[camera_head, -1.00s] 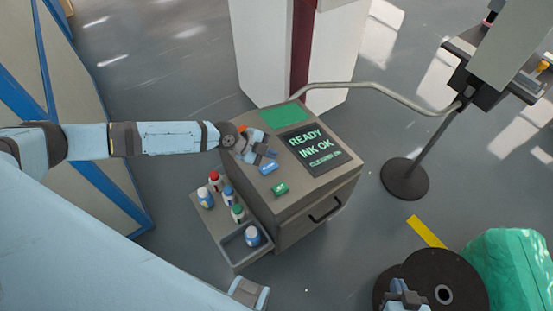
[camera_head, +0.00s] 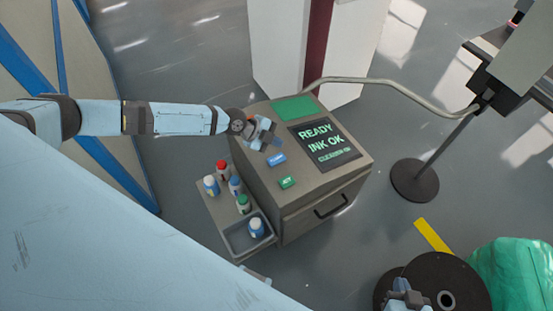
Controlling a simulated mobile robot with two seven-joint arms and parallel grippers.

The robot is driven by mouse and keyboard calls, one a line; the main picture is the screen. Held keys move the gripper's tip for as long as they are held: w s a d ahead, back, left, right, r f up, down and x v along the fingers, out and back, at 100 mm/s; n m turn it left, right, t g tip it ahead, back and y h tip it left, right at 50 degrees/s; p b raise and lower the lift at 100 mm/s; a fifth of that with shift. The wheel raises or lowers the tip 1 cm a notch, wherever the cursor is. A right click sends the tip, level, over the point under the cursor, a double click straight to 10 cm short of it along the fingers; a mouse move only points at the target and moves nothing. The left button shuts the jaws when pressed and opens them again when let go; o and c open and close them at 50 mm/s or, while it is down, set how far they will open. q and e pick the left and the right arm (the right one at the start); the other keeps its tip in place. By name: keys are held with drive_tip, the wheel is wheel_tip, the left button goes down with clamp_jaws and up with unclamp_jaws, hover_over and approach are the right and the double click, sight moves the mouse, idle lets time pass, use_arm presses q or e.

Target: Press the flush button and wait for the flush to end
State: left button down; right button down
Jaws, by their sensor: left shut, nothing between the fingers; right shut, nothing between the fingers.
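The grey printer cabinet (camera_head: 305,200) stands in the middle of the head view. Its dark screen (camera_head: 324,144) reads "READY", "INK OK" and a smaller line that looks like "CLEANER OK". A blue button (camera_head: 276,160) with small unreadable white lettering and a green button (camera_head: 287,182) sit on its top panel. My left gripper (camera_head: 270,140) is shut and empty, just above the top panel, behind the blue button in the picture; I cannot tell whether it touches anything. My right gripper (camera_head: 404,297) is shut at the bottom edge, in front of the black reel, and partly cut off.
A side tray (camera_head: 237,239) holds several small bottles (camera_head: 222,168) with coloured caps. A black reel (camera_head: 446,272) and a green covered bundle (camera_head: 510,265) are at the lower right. A stand with a round base (camera_head: 414,181) and a bent conduit (camera_head: 400,87) are on the right.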

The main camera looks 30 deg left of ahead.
use_arm(q)
drive_tip(key=b, duration=0.4)
hover_over(276, 160)
wheel_tip(276, 160, down, 6)
drive_tip(key=shift+r, duration=0.15)
drive_tip(key=shift+f+b, duration=0.35)
drive_tip(key=shift+f, duration=0.1)
idle(1.2)
drive_tip(key=shift+f+b, duration=0.35)
drive_tip(key=shift+b, duration=0.45)
drive_tip(key=shift+f+b, duration=0.5)
drive_tip(key=shift+b, duration=0.2)
idle(0.5)
drive_tip(key=shift+r, duration=0.15)
drive_tip(key=shift+r+p, duration=0.4)
drive_tip(key=shift+r, duration=0.35)
